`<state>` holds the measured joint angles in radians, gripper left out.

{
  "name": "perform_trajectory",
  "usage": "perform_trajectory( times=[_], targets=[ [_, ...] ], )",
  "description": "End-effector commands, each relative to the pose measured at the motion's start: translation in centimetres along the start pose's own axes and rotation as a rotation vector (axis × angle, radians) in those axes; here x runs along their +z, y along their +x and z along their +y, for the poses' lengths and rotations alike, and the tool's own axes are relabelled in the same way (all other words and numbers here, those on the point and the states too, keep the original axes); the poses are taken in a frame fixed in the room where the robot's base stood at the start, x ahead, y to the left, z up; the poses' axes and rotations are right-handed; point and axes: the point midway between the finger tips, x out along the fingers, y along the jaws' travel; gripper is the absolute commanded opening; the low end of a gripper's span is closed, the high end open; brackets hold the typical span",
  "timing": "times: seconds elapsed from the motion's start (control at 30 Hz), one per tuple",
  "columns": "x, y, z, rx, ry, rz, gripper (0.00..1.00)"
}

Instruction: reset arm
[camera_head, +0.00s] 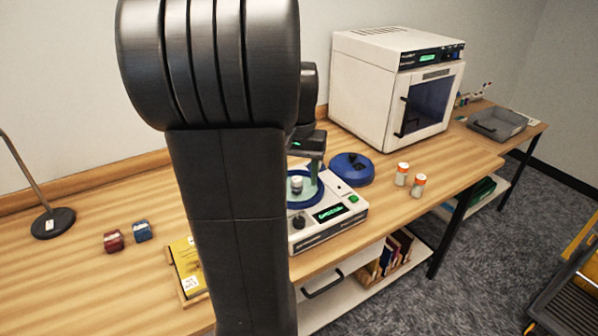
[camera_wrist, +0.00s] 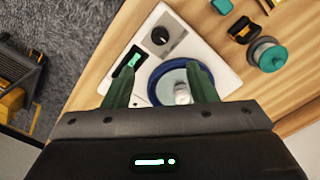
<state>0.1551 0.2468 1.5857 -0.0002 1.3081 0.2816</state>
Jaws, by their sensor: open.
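My gripper (camera_wrist: 158,78) is open in the wrist view, its two dark green fingers spread above a white device (camera_wrist: 200,32) with a blue-rimmed round well. A small white-topped piece (camera_wrist: 182,93) stands in the well, between the fingers in the picture; I cannot tell whether they touch it. In the head view my gripper (camera_head: 308,150) is above the same white device (camera_head: 325,235). The white-topped piece (camera_head: 296,184) shows there too. My own arm hides much of the bench's middle.
A blue round lid (camera_head: 351,168) and two orange-and-white bottles (camera_head: 402,174) are right of the device. A white oven-like machine (camera_head: 392,90) stands behind them. Red (camera_head: 114,241) and blue (camera_head: 142,231) blocks, a yellow item (camera_head: 187,265) and a black stand (camera_head: 53,223) are left.

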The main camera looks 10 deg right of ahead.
Motion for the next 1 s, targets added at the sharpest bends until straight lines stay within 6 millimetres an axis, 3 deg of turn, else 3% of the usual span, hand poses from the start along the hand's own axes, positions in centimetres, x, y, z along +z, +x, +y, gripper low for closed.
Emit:
perform_trajectory(
  times=[0.47, 1.0],
  targets=[
    [0.0, 0.8, 0.0, 0.001, 0.000, -0.003, 0.52],
    [0.1, 10.7, 0.0, 0.002, 0.000, -0.006, 0.52]
  ],
)
